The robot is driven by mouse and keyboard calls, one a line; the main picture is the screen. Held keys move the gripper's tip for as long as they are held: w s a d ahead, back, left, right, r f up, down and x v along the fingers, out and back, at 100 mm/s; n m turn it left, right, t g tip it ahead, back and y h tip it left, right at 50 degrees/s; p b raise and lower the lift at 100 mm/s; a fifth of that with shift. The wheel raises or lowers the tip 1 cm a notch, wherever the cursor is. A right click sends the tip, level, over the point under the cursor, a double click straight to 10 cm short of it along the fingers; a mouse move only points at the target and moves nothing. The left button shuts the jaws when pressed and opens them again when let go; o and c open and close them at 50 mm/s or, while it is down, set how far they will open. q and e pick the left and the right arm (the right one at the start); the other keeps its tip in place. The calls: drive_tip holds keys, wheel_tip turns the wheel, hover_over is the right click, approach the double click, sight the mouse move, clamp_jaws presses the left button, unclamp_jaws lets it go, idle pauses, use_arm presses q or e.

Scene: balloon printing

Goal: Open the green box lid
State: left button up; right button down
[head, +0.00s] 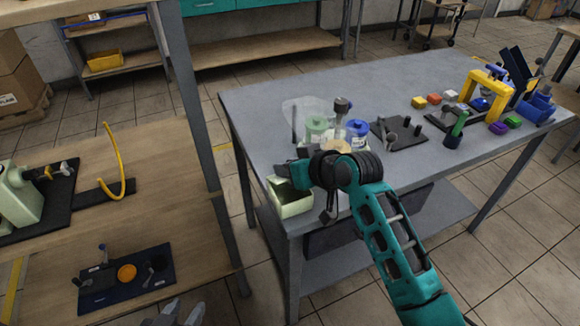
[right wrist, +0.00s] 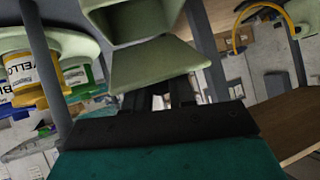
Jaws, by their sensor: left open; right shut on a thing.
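The pale green box (head: 292,208) sits at the near left corner of the grey table. In the right wrist view the box (right wrist: 100,18) has a dark open mouth, and its flat pale green lid (right wrist: 158,66) stands out from the mouth at an angle. My right gripper (right wrist: 160,98) is shut on the lid's near edge. In the head view the right gripper (head: 292,170) is over the box and hides part of it and the lid. My left gripper (head: 184,314) is open and empty at the bottom edge, over the wooden table's side.
The wooden table (head: 150,215) on the left holds a dark blue plate (head: 105,290). A gap separates the tables.

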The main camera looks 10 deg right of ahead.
drive_tip(key=shift+r, duration=0.1)
drive_tip(key=c, duration=1)
unclamp_jaws()
drive_tip(key=v, duration=1.2)
drive_tip(key=shift+s+d+r, duration=0.2)
drive_tip(key=shift+s, duration=0.1)
